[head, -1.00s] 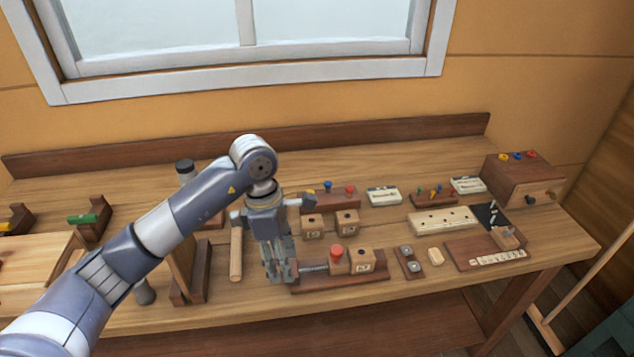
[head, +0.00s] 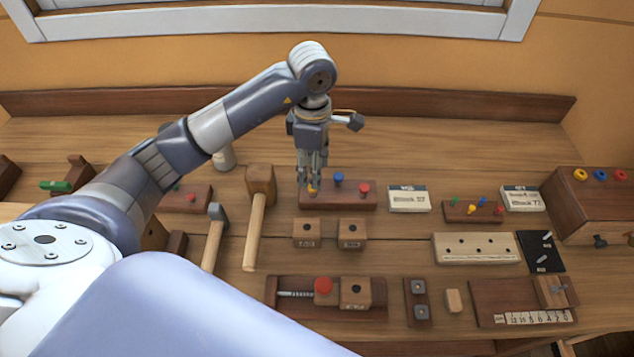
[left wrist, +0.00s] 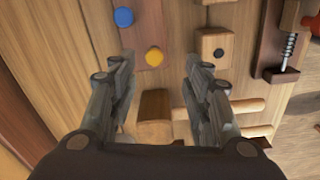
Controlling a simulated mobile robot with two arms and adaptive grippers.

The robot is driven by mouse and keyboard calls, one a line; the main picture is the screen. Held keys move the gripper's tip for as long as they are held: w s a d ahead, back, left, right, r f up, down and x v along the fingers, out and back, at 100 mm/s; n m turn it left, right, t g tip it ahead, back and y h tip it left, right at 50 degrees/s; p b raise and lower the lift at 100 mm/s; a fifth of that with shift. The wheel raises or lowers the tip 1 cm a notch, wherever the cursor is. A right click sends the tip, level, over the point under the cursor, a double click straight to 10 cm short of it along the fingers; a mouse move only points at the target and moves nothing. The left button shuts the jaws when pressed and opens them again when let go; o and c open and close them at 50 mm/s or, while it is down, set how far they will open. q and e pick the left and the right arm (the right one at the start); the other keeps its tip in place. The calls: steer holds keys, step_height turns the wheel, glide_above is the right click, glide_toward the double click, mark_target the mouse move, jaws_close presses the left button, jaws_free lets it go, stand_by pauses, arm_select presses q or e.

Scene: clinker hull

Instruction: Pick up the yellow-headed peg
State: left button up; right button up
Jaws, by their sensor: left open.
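The yellow-headed peg (head: 312,191) stands at the left end of a dark wooden rack (head: 350,202), beside a blue-headed peg (head: 338,178) and a red-headed peg (head: 364,188). My left gripper (head: 312,182) is open, pointing down right over the yellow head and partly covering it. In the left wrist view the yellow head (left wrist: 154,57) lies between the two open fingertips (left wrist: 160,58), a little nearer the left one. The blue head (left wrist: 123,17) is farther up. I cannot tell whether the fingers touch the peg. My right gripper is not in view.
A mallet (head: 259,188) and a hammer (head: 215,230) lie left of the rack. Two wooden blocks (head: 306,232) (head: 351,233) stand in front of it. A label card (head: 408,198) and a small rack of coloured pegs (head: 473,211) are to the right.

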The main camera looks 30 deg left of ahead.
mark_target(313, 193)
arm_select(q)
steer(key=shift+s+f, duration=0.2)
steer(key=shift+f, duration=1)
steer(key=shift+w+f+p, duration=0.1)
steer(key=shift+f+p, duration=0.2)
steer(key=shift+w+a+f+p, duration=0.15)
steer(key=shift+w+f+p, duration=0.05)
steer(key=shift+f+p, duration=0.4)
steer(key=shift+w+a+f+p, duration=0.15)
steer(key=shift+f+p, duration=0.2)
steer(key=shift+f, duration=0.3)
step_height(313, 193, down, 2)
steer(key=shift+f+p, duration=0.1)
steer(key=shift+p, duration=0.25)
steer(key=shift+a+f, duration=0.1)
steer(key=shift+f, duration=0.2)
steer(key=shift+w+f, duration=0.1)
steer(key=shift+c, duration=0.6)
steer(key=c, duration=0.6)
steer(key=shift+c, duration=0.6)
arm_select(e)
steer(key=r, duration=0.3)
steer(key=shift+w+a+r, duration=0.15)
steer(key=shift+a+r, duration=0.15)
